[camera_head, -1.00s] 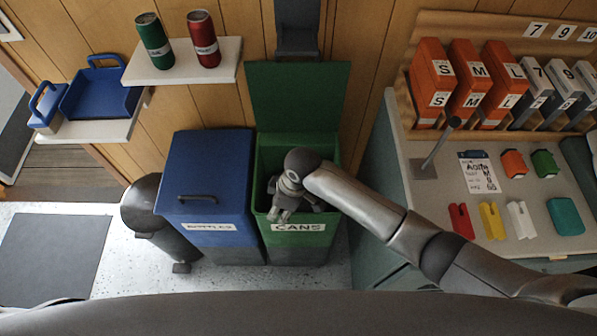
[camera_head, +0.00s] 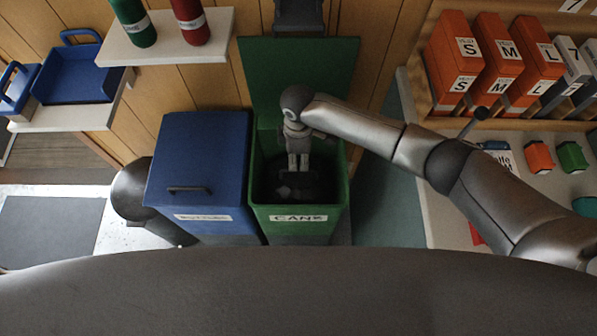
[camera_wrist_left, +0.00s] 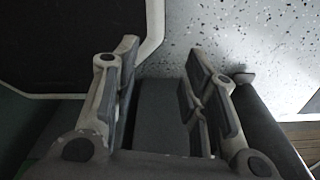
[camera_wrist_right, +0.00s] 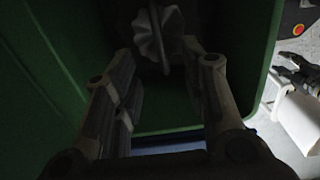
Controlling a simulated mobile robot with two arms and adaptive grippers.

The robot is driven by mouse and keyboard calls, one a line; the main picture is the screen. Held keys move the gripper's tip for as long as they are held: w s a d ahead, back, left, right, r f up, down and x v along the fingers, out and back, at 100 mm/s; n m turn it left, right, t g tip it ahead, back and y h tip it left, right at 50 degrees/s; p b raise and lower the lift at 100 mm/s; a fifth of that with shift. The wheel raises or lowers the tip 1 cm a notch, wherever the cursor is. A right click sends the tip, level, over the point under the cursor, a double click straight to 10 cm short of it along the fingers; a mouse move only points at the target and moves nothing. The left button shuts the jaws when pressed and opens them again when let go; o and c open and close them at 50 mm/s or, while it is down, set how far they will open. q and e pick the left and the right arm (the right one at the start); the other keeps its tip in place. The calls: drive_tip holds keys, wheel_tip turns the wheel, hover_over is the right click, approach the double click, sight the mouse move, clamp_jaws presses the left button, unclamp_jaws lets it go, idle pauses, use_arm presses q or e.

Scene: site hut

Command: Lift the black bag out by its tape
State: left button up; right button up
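The black bag (camera_head: 285,190) sits inside the open green bin (camera_head: 300,238) labelled CANS; it is dark and hard to make out. In the right wrist view a pale, pleated gathered piece (camera_wrist_right: 158,35) with a thin upright strip shows inside the bin, ahead of my fingers; whether the strip is the tape I cannot tell. My right gripper (camera_head: 299,162) points down into the bin's opening. Its fingers are apart and empty in the right wrist view (camera_wrist_right: 165,85), short of the pleated piece. My left gripper (camera_wrist_left: 162,58) is open and empty above the speckled floor, outside the head view.
The green lid (camera_head: 298,80) stands open behind the bin. A closed blue bin (camera_head: 200,165) stands close on the left. A shelf (camera_head: 175,48) with a green and a red can is above.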

sight(298, 169)
wheel_tip(298, 169, down, 4)
drive_tip(key=b, duration=0.3)
drive_tip(key=shift+f, duration=0.15)
wheel_tip(298, 169, down, 3)
drive_tip(key=shift+f+b, duration=0.15)
drive_tip(key=shift+b, duration=1.1)
drive_tip(key=shift+f+b, duration=0.4)
drive_tip(key=shift+f, duration=0.35)
use_arm(q)
wheel_tip(298, 169, down, 7)
drive_tip(key=w, duration=0.1)
drive_tip(key=shift+w, duration=0.2)
drive_tip(key=shift+d+f, duration=0.1)
use_arm(e)
clamp_jaws()
use_arm(q)
drive_tip(key=shift+w, duration=0.1)
use_arm(e)
drive_tip(key=shift+r, duration=0.1)
